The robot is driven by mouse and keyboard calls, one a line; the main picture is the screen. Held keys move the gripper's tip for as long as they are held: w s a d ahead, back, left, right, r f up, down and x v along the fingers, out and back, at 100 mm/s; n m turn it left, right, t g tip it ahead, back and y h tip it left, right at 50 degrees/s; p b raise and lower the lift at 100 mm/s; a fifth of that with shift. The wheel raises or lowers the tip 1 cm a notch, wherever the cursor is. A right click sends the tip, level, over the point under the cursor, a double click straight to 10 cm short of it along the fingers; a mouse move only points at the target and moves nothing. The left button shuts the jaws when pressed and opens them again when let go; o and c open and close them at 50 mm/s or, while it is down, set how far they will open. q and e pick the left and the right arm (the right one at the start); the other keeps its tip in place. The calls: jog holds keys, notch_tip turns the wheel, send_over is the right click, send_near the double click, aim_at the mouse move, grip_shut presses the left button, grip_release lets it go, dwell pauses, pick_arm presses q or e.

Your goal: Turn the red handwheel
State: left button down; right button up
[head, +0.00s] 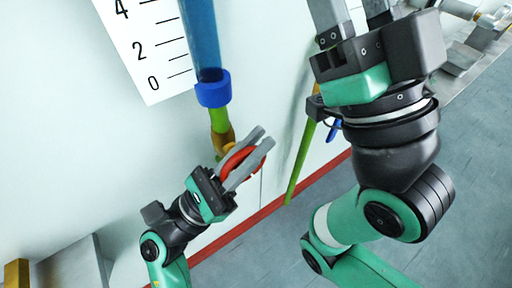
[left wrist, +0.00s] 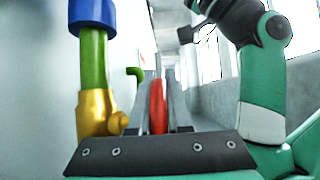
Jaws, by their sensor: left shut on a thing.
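The red handwheel (head: 240,158) sits on a brass valve (head: 223,138) low on the wall pipe, left of the middle of the head view. My left gripper (head: 254,148) is shut on the handwheel, with one grey finger on each side of it. In the left wrist view the handwheel's rim (left wrist: 157,106) stands upright between the two fingers, beside the brass valve (left wrist: 96,114). Part of the wheel is hidden by the fingers. My right gripper (head: 356,14) is at the top of the head view; its fingertips are cut off by the frame.
A blue tube (head: 202,38) with a blue collar (head: 213,89) rises above the valve, beside a white scale board (head: 150,50). A green pipe (head: 300,163) stands to the right. A red strip (head: 236,232) runs along the wall's foot. The grey floor (head: 262,262) is clear nearby.

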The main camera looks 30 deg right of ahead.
dwell(0.4)
pick_arm(q)
jog(key=c, duration=0.9)
grip_release()
jog(key=shift+o, duration=0.2)
jog(key=p+v, duration=0.1)
jog(key=v, duration=1)
jog(key=shift+a+f, duration=0.2)
jog(key=shift+a, duration=0.05)
pick_arm(e)
jog(key=shift+r, duration=0.75)
jog(key=shift+c, duration=0.3)
